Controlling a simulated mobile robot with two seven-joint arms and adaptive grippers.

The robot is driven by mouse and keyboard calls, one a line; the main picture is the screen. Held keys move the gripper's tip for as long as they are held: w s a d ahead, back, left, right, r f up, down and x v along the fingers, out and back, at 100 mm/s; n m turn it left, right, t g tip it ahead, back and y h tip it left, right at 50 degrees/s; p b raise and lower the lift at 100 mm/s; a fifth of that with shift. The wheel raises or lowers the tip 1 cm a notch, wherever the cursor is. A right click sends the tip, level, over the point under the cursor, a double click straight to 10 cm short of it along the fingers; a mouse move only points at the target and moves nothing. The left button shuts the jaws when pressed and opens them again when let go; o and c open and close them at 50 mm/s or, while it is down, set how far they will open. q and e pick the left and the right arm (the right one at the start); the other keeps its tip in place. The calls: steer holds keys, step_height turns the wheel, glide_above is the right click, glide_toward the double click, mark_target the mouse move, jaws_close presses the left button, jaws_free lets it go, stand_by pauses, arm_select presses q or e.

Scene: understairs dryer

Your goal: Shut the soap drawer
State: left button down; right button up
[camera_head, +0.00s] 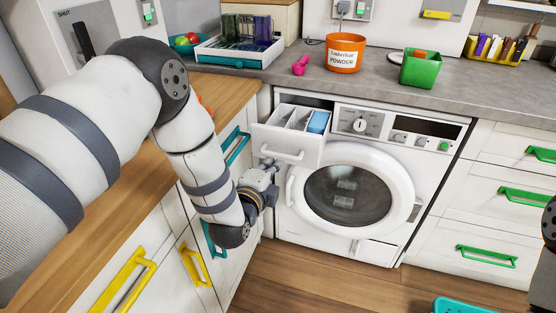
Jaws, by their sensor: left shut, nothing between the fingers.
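The white soap drawer (291,150) sticks out from the top left of the white washing machine (285,240). It is open, and its compartments show from above, with a blue piece (318,122) in the right one. My left gripper (272,165) is shut and empty. In the picture it lies just below the drawer's left front corner, near the drawer's handle; whether it touches the drawer I cannot tell. The round door (347,195) of the machine is shut. My right gripper is not in view; only a dark part of that arm shows at the right edge.
A grey counter (385,85) runs above the machine, bearing an orange powder tub (344,54), a pink scoop (300,66) and a green container (420,70). White cabinets with teal and yellow handles stand close on the left. Green-handled drawers (485,205) are on the right.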

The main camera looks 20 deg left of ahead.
mark_target(281, 154)
arm_select(q)
steer(key=w, duration=0.1)
steer(key=w+f, duration=0.1)
steer(key=shift+w, duration=0.3)
steer(key=shift+w+r, duration=0.1)
steer(key=shift+w, duration=0.45)
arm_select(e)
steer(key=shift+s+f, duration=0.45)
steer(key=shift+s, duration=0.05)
